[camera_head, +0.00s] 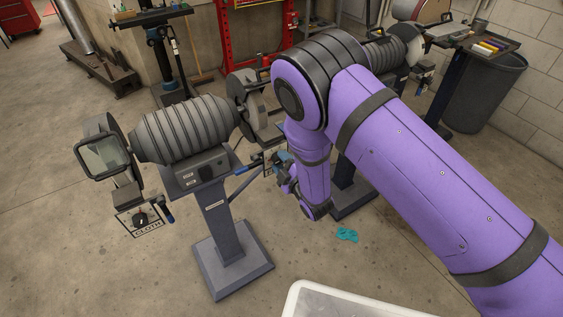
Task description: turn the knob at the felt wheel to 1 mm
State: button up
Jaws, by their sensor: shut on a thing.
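A bench grinder (185,130) stands on a grey pedestal at the left. Its right-hand wheel (247,98) has a small control plate (256,163) below it, partly covered by my arm; I cannot read its label. My gripper (279,170) is small in the view at that plate, pointing left, shut on what appears to be the knob there. The knob itself and its setting are hidden. The left plate, marked CLOTH (142,222), has a black knob and a blue handle, and my gripper is well away from it.
A second grinder (385,52) stands behind my purple arm. A teal rag (347,235) lies on the floor. A white tray rim (292,299) shows at the bottom. A dark bin (484,95) stands at the right. Floor left of the pedestal is clear.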

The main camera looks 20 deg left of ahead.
dwell(0.5)
jog(key=o, duration=0.9)
jog(key=shift+o, duration=0.2)
jog(key=v, duration=1.1)
jog(key=shift+a, duration=0.1)
